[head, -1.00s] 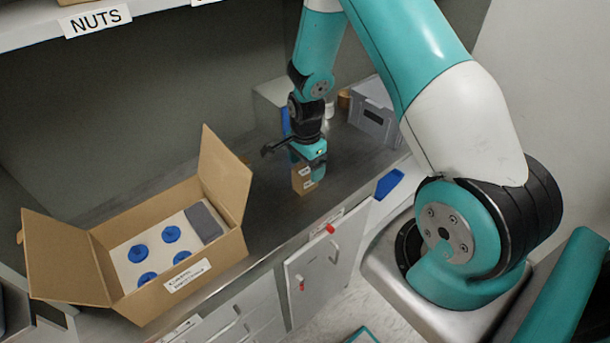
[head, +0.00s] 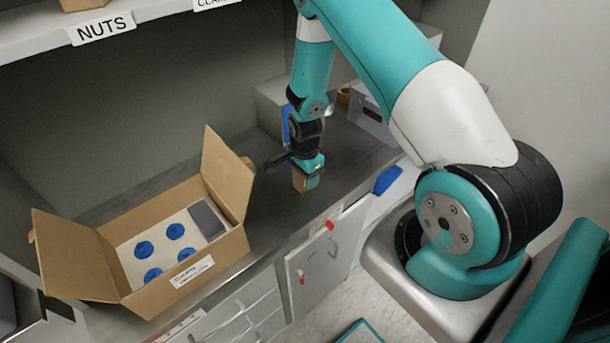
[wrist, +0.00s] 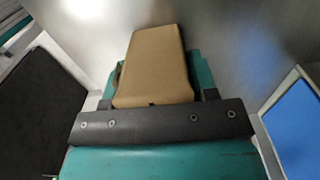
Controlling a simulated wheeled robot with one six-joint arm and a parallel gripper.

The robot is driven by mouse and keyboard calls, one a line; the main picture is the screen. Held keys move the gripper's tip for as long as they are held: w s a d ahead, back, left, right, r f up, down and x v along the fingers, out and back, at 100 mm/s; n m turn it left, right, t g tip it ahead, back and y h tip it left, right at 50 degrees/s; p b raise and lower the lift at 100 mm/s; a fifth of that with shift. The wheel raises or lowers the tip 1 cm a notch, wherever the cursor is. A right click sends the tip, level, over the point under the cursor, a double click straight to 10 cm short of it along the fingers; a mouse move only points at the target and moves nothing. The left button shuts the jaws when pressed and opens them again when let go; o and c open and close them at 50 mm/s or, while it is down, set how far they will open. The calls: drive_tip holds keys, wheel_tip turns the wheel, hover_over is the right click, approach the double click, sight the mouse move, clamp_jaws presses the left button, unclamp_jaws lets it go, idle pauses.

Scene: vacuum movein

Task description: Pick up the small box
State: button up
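The small box (head: 299,181) is plain brown cardboard and stands on the grey counter, mostly covered by my gripper in the head view. My gripper (head: 308,172) points down over it, with its fingers low beside the box. In the wrist view the small box (wrist: 152,65) lies between the two teal fingers of my gripper (wrist: 157,80), one on each side. A narrow dark gap shows by the left finger; the right finger looks close against the box. I cannot tell whether the fingers press on it.
An open carton (head: 215,262) with blue round pieces stands to the left on the counter (head: 270,215). A grey bin (head: 372,118) is behind to the right. A blue item (head: 387,180) lies at the right front edge. A shelf labelled NUTS (head: 50,32) hangs above.

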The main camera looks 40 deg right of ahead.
wheel_tip(320, 180, up, 20)
drive_tip(key=b, duration=0.4)
drive_tip(key=s+a+f+n, duration=0.1)
drive_tip(key=a+f+n, duration=0.1)
drive_tip(key=f+n, duration=0.3)
drive_tip(key=s+a+f+n+b, duration=0.1)
drive_tip(key=a+f+n, duration=0.2)
drive_tip(key=f+n, duration=0.3)
drive_tip(key=s+a+f+n, duration=0.1)
drive_tip(key=a+f+n, duration=0.1)
drive_tip(key=f+n, duration=0.3)
drive_tip(key=shift+s+a+f+n, duration=0.2)
drive_tip(key=shift+s+f+n, duration=0.1)
drive_tip(key=shift+f+n, duration=0.15)
drive_tip(key=shift+s+a+f+n, duration=0.2)
drive_tip(key=shift+f+n, duration=0.3)
drive_tip(key=shift+n, duration=0.05)
drive_tip(key=shift+s, duration=0.15)
